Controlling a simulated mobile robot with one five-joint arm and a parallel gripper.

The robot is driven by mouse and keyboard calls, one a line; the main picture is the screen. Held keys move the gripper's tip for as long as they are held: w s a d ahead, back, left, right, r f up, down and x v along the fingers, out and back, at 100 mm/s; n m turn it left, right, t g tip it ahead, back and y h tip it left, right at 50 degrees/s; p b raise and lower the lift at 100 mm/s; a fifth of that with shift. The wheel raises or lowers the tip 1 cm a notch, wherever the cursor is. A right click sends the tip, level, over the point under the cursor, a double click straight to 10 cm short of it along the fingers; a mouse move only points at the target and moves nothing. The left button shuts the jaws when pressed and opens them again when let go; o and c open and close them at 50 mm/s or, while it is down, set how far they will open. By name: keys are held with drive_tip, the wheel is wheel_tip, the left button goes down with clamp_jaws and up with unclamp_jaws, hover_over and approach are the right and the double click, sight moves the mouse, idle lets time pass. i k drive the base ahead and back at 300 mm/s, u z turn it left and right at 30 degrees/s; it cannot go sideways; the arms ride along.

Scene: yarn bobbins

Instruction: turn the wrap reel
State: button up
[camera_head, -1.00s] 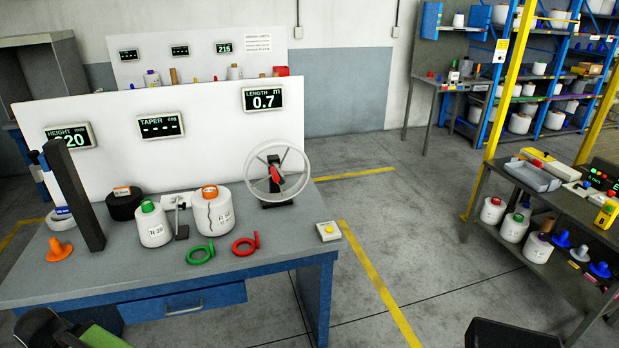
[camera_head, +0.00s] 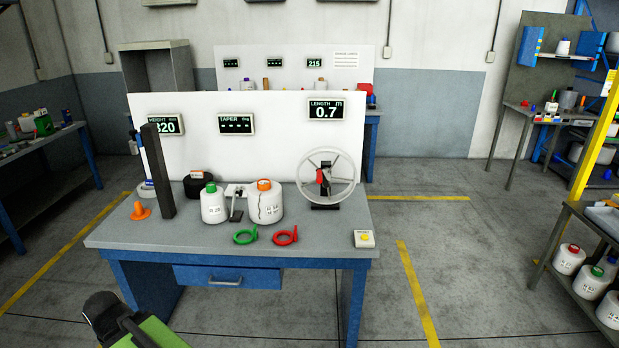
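The wrap reel (camera_head: 347,192) is a pale grey spoked wheel on a black base. It stands upright at the right end of the workbench (camera_head: 140,236), with a red part near its hub. The length display (camera_head: 326,108) on the white panel above it reads 0.7. A dark part of my arm (camera_head: 107,312) and a green part show at the bottom left, in front of the bench and well away from the reel. I cannot make out my gripper's fingers.
A green ring (camera_head: 245,237), a red ring (camera_head: 286,236) and a yellow-button box (camera_head: 363,239) lie near the front edge. Floor is free right of the bench.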

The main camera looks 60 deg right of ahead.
sight(324, 176)
drive_tip(key=u, duration=0.1)
drive_tip(key=i, duration=1)
drive_tip(key=z, duration=0.05)
